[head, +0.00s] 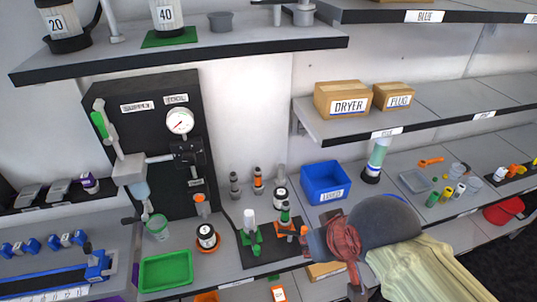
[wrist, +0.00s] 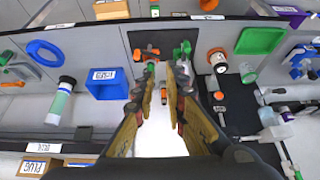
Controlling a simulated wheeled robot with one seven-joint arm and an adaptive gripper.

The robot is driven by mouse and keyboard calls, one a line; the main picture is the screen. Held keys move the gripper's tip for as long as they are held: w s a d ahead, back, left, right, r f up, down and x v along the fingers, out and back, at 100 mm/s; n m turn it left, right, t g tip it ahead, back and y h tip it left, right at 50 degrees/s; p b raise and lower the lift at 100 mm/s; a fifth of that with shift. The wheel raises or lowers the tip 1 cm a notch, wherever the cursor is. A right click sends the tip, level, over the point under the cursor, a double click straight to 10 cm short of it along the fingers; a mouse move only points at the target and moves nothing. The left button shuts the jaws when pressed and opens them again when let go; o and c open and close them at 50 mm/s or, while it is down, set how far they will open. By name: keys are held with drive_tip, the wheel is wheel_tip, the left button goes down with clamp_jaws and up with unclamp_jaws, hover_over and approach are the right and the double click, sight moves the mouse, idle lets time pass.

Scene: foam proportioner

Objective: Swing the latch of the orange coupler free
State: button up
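An orange coupler (head: 285,226) stands on a black mat (head: 258,262) near the front of the bench, beside a white-and-green fitting (head: 250,222). Its latch is too small to make out. In the wrist view a small orange part (wrist: 152,66) shows on the mat, close to the left finger. My gripper (wrist: 166,72) is open, with its two tan-padded fingers apart and nothing seen held between them. In the head view my gripper (head: 312,243) is just right of the orange coupler, and my arm hides the bench behind it.
A blue bin (head: 325,182) stands behind my gripper. A black panel (head: 150,140) with a gauge (head: 180,120) rises at the left. Shelves hang above.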

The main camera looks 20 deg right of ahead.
drive_tip(key=shift+o, duration=0.5)
drive_tip(key=shift+d, duration=0.2)
drive_tip(key=o, duration=0.4)
drive_tip(key=d+f+m+g+b, duration=0.2)
drive_tip(key=d+f, duration=0.3)
drive_tip(key=f, duration=0.2)
drive_tip(key=shift+s+d+f+h, duration=0.15)
drive_tip(key=shift+h, duration=0.25)
drive_tip(key=m+t+y+b, duration=0.6)
drive_tip(key=m+t+y, duration=0.55)
drive_tip(key=m, duration=1.45)
approach(304, 230)
drive_tip(key=w+g, duration=0.1)
drive_tip(key=w+f+y, duration=0.1)
drive_tip(key=w, duration=0.1)
drive_tip(key=shift+w+f+g, duration=0.1)
drive_tip(key=shift+w+g, duration=0.05)
drive_tip(key=shift+g, duration=0.2)
drive_tip(key=shift+w, duration=0.1)
drive_tip(key=b+x, duration=0.2)
drive_tip(key=x, duration=0.5)
drive_tip(key=shift+a, duration=0.35)
drive_tip(key=shift+c, duration=0.4)
